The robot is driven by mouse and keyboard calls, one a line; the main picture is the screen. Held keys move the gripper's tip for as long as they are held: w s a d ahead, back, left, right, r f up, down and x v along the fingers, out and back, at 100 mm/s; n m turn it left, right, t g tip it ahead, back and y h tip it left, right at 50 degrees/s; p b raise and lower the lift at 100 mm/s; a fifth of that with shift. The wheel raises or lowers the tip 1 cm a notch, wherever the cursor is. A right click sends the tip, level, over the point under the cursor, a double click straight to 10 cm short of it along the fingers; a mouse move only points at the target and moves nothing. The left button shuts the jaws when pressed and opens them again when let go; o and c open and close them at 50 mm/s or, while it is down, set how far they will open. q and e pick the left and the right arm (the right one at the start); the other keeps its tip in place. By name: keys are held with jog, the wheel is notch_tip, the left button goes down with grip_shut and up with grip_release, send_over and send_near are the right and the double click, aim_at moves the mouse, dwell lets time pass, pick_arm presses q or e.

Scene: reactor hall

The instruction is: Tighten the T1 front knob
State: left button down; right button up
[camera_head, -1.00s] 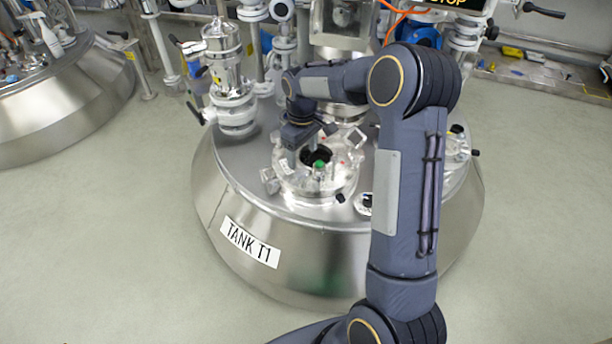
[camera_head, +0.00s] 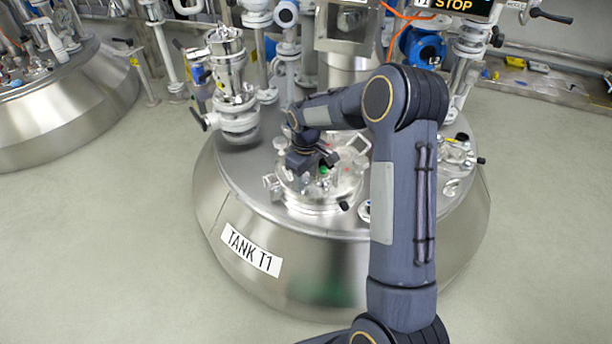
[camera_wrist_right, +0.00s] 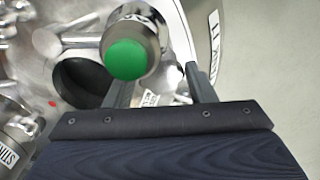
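Tank T1 (camera_head: 300,270) is a steel vessel with a domed top and a round clamped lid (camera_head: 318,205). A metal knob with a green end (camera_head: 324,170) stands at the lid; in the right wrist view the green end (camera_wrist_right: 127,59) faces the camera. I cannot tell for sure that it is the front knob. My right gripper (camera_head: 326,157) is low over the lid, beside the knob. In the right wrist view its fingers (camera_wrist_right: 158,82) are apart, one partly behind the knob and one to its right. Contact cannot be told. My left gripper is out of view.
A dark round opening (camera_wrist_right: 84,82) is left of the knob. A black-tipped handle (camera_head: 344,206) sticks out at the lid's front. A metal valve assembly (camera_head: 232,85) rises at the tank's left. Another tank (camera_head: 70,110) stands far left.

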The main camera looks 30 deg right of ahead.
aim_at(306, 180)
jog(key=c, duration=0.5)
jog(key=shift+r, duration=0.1)
jog(key=shift+c, duration=0.2)
jog(key=shift+r+m+p, duration=0.15)
jog(key=shift+m+p, duration=0.15)
jog(key=shift+p, duration=0.25)
jog(key=shift+m, duration=0.4)
jog(key=shift+f, duration=0.2)
jog(key=o, duration=1)
notch_tip(306, 180, up, 8)
jog(key=shift+f+p, duration=0.1)
jog(key=shift+p, duration=1.1)
